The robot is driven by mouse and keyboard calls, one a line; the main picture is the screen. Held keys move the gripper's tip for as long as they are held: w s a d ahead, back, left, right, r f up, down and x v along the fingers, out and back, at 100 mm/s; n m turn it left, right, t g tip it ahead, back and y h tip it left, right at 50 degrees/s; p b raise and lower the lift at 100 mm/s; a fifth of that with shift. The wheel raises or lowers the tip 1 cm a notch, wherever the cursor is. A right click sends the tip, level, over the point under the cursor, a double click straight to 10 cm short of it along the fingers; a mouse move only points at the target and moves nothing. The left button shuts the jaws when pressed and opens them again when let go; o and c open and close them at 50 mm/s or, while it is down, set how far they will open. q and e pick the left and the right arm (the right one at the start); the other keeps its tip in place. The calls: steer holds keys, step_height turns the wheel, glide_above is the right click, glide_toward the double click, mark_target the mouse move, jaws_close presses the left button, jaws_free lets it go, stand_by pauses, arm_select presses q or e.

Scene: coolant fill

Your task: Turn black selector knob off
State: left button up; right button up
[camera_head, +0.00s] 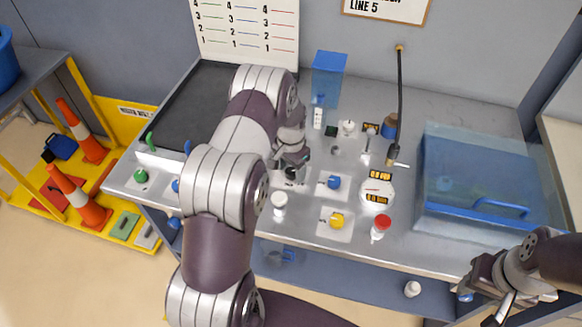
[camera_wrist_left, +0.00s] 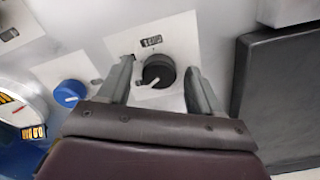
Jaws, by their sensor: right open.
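The black selector knob (camera_wrist_left: 160,70) sits on a light plate with a small dark label above it. Its white pointer line points to the lower left in the left wrist view. My left gripper (camera_wrist_left: 158,78) is open, with one finger on each side of the knob and a gap visible on both sides. In the head view the knob (camera_head: 291,173) is partly hidden by my left gripper (camera_head: 293,160). My right gripper (camera_head: 492,292) is open and empty beyond the table's front right edge.
A blue knob (camera_head: 333,182) and a yellow knob (camera_head: 337,220) stand on plates to the right of the black knob. A translucent blue box (camera_head: 480,175) fills the right side.

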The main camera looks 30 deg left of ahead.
arm_select(q)
steer(key=shift+w, duration=0.1)
steer(key=c, duration=0.9)
steer(key=shift+c, duration=0.2)
steer(key=n+b, duration=0.1)
steer(key=n, duration=0.4)
steer(key=shift+n, duration=0.4)
steer(key=n+b, duration=0.1)
steer(key=n, duration=0.5)
steer(key=o, duration=1.1)
steer(key=shift+d+r, duration=0.1)
steer(key=shift+c, duration=0.2)
steer(key=shift+d, duration=0.1)
